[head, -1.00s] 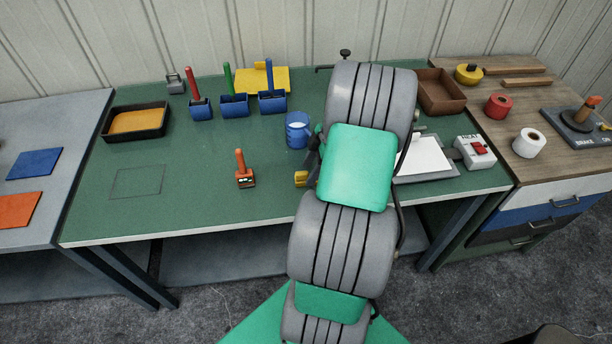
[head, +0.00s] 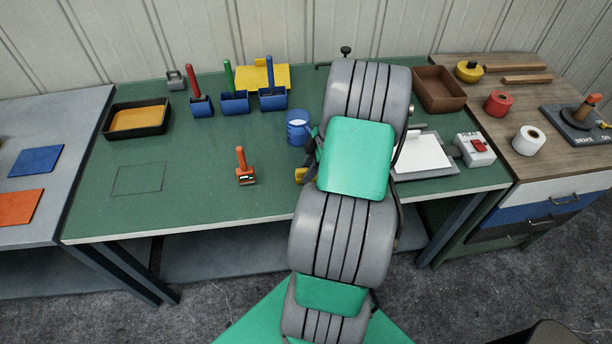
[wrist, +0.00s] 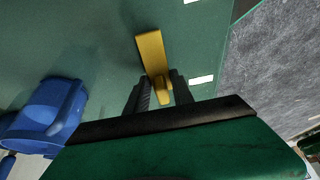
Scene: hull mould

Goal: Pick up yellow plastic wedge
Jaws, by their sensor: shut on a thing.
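The yellow plastic wedge (wrist: 151,52) shows in the wrist view, with its body reaching out beyond my fingertips. My gripper (wrist: 159,92) is shut on the narrow near end of the wedge, one dark finger on each side. In the head view only a small part of the wedge (head: 300,175) shows at the left edge of my arm, over the front part of the green bench. My arm hides the rest of it and most of the gripper there. I cannot tell how far the wedge is above the bench top.
A blue mug (head: 298,128) stands just behind the gripper; it also shows in the wrist view (wrist: 50,112). An orange-handled tool (head: 245,172) stands to the left. A white plate unit (head: 422,153) lies to the right. The bench's front left is clear.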

